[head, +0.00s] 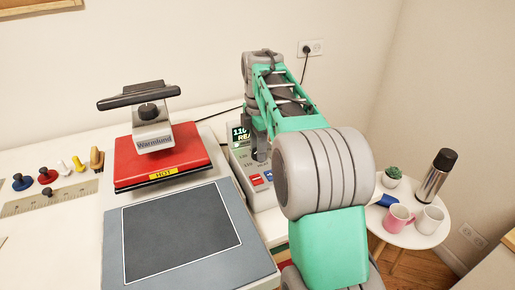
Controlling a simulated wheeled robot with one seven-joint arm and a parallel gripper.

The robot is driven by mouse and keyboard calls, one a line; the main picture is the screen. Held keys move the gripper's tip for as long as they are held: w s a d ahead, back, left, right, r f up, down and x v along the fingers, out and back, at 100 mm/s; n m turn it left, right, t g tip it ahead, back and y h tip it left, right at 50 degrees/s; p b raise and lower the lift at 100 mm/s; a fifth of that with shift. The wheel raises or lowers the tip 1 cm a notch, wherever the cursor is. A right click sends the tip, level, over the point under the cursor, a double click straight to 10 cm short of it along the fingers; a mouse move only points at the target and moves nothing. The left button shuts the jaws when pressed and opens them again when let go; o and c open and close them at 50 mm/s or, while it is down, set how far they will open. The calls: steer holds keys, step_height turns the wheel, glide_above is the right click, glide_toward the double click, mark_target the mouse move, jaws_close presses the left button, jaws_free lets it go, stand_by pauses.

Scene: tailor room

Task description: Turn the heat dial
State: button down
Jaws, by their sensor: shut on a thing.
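The heat press has a grey control box (262,195) at its right side. A lit screen (239,134) on the box is partly covered by my arm; it shows "110" and the start of a second line. Printed numbers, a red button and a blue button sit on the box's face. My gripper (258,152) is down at the upper part of this face, below and right of the screen. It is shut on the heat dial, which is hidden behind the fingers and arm.
The press's red upper plate (160,160) carries a "HOT" label, left of the box. Its grey lower bed (190,262) lies in front. A round side table (385,228) with mugs and a flask (437,176) stands at the right.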

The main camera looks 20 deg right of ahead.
steer(key=shift+r+m+p, duration=0.1)
steer(key=shift+m+p, duration=0.25)
steer(key=shift+m, duration=0.15)
steer(key=m+p, duration=0.2)
steer(key=m, duration=0.2)
steer(key=shift+m+p, duration=0.3)
steer(key=shift+p, duration=0.05)
steer(key=m+p, duration=0.2)
steer(key=m, duration=0.4)
steer(key=m+p, duration=0.2)
steer(key=m, duration=0.4)
steer(key=shift+m, duration=0.4)
steer(key=m+p, duration=0.1)
steer(key=m, duration=0.3)
steer(key=shift+m, duration=0.7)
steer(key=c, duration=1)
jaws_free()
steer(key=shift+o, duration=0.2)
